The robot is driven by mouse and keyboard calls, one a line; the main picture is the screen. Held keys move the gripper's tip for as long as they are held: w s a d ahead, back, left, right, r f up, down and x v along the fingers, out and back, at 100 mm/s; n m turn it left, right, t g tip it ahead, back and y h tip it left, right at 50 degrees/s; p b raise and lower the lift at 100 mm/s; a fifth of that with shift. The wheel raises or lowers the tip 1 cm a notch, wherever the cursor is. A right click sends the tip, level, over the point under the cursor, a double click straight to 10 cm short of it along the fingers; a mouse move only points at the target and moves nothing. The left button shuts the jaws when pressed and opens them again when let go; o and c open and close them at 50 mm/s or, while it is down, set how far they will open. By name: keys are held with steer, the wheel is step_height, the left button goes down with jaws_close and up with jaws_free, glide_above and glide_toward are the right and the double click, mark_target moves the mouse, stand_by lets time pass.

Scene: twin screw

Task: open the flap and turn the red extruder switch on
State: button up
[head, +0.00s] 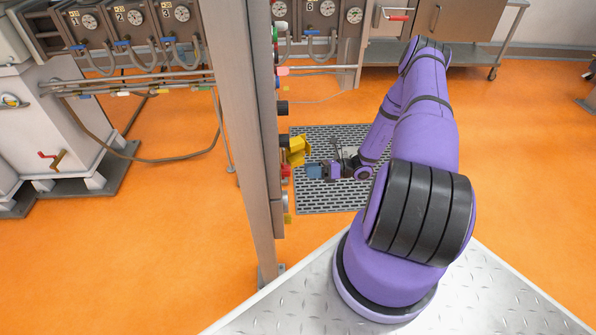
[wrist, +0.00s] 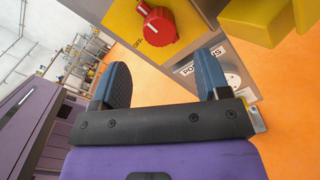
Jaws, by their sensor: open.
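The red switch (wrist: 160,27) is a rotary knob on a yellow plate (wrist: 126,18) in the wrist view, ahead of my gripper (wrist: 160,82). A yellow block-like piece (wrist: 262,22), seemingly the flap, juts out at the upper right of the wrist view. In the head view the yellow flap (head: 297,150) sticks out from the panel's right side. My gripper (head: 316,171) is open and empty, just right of the panel and below the flap. Its blue fingers are apart from the knob.
The grey panel post (head: 246,130) stands edge-on, so its face is mostly hidden in the head view. A white round part (wrist: 226,74) sits on the panel near my right finger. A dark floor grate (head: 330,200) lies below; orange floor is open around it.

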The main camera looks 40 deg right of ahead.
steer(key=shift+v, duration=1.4)
